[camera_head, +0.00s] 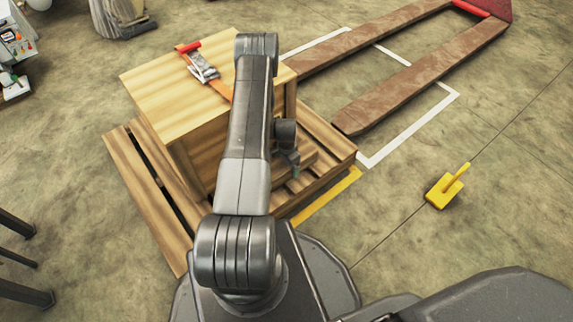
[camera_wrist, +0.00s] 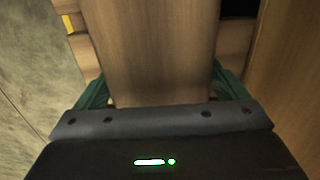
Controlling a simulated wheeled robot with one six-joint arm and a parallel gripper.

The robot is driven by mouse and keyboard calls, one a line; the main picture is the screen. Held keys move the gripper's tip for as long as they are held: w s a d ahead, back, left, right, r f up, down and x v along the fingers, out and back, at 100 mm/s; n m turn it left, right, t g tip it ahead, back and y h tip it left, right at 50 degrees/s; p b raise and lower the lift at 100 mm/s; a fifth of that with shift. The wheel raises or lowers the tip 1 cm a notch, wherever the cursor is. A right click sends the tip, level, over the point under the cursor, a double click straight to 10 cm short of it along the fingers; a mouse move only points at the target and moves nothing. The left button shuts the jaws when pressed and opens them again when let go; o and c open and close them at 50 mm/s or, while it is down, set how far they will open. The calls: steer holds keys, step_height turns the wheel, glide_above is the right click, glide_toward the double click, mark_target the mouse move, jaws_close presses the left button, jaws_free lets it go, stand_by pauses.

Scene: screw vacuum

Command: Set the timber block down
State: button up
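The timber block (camera_wrist: 155,50) fills the middle of the wrist view, its pale brown grain running away from my gripper. My gripper (camera_wrist: 160,92) has a green finger against each side of it and looks shut on it; the fingertips are hidden. In the head view my gripper (camera_head: 291,165) is low over the right part of the wooden pallet (camera_head: 335,150), beside the large wooden crate (camera_head: 165,90). A short brown timber piece shows by the fingers there. Whether the block touches the pallet I cannot tell.
An orange strap with a metal ratchet (camera_head: 202,66) lies over the crate. Brown pallet forks (camera_head: 400,90) reach toward the pallet from the upper right. A yellow object with a handle (camera_head: 446,188) stands on open floor at right. Dark legs show at lower left.

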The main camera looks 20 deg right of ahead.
steer(key=shift+o, duration=0.2)
steer(key=shift+r, duration=0.1)
step_height(320, 180, up, 12)
steer(key=p, duration=0.4)
